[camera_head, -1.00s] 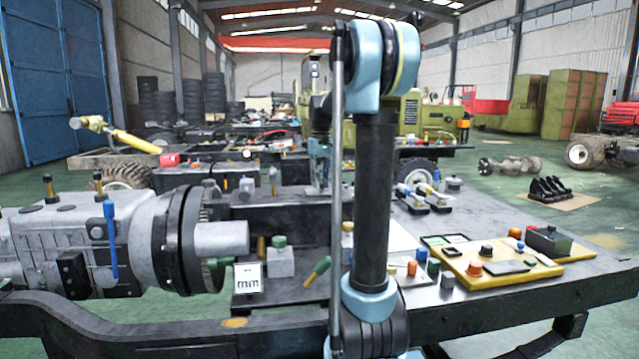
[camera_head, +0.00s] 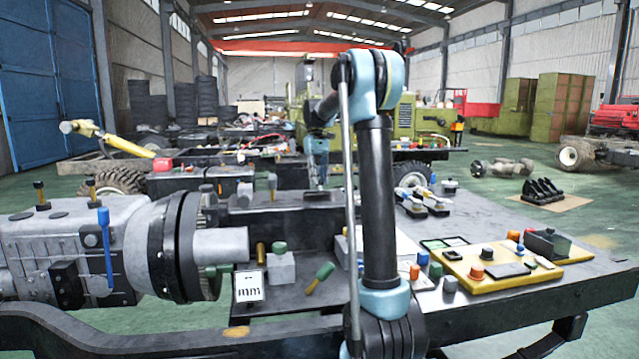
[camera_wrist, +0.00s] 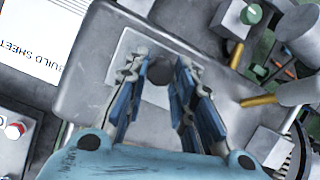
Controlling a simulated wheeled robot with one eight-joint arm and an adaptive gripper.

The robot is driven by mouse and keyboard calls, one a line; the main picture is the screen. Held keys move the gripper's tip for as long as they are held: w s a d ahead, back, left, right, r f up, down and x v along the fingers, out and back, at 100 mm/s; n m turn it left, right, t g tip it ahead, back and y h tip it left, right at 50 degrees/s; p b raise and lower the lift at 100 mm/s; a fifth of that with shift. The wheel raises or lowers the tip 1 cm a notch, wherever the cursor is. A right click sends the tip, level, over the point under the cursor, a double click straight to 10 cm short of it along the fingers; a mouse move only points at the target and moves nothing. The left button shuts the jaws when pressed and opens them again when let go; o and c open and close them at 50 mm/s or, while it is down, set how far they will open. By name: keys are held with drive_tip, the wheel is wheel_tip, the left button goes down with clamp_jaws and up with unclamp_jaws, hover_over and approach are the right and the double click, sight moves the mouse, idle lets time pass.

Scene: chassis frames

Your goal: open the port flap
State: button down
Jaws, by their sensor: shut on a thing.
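My gripper (camera_wrist: 158,72) points down over a light grey square plate (camera_wrist: 120,72) on top of a dark grey box, which I take to be the port flap. A dark round knob (camera_wrist: 160,71) stands on the plate between my blue-and-grey fingers, and they are shut on it. The plate looks flat on the box top, but the fingers cover part of it and I cannot see its hinge. In the head view, my gripper (camera_head: 318,181) is low over the long dark box (camera_head: 270,217) behind the workbench's front parts, partly beside my arm.
A grey gearbox (camera_head: 85,250) with a shaft stands at the left. A yellow control panel (camera_head: 515,268) with several buttons is at the right. Green-capped blocks (camera_head: 281,266) stand in front of the box. A white build sheet (camera_wrist: 35,35) lies beside it.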

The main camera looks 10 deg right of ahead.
drive_tip(key=shift+w, duration=0.2)
drive_tip(key=shift+r, duration=0.1)
drive_tip(key=c, duration=1.3)
unclamp_jaws()
drive_tip(key=shift+c, duration=0.2)
drive_tip(key=v, duration=1.1)
drive_tip(key=shift+w+r, duration=0.3)
drive_tip(key=shift+w, duration=0.1)
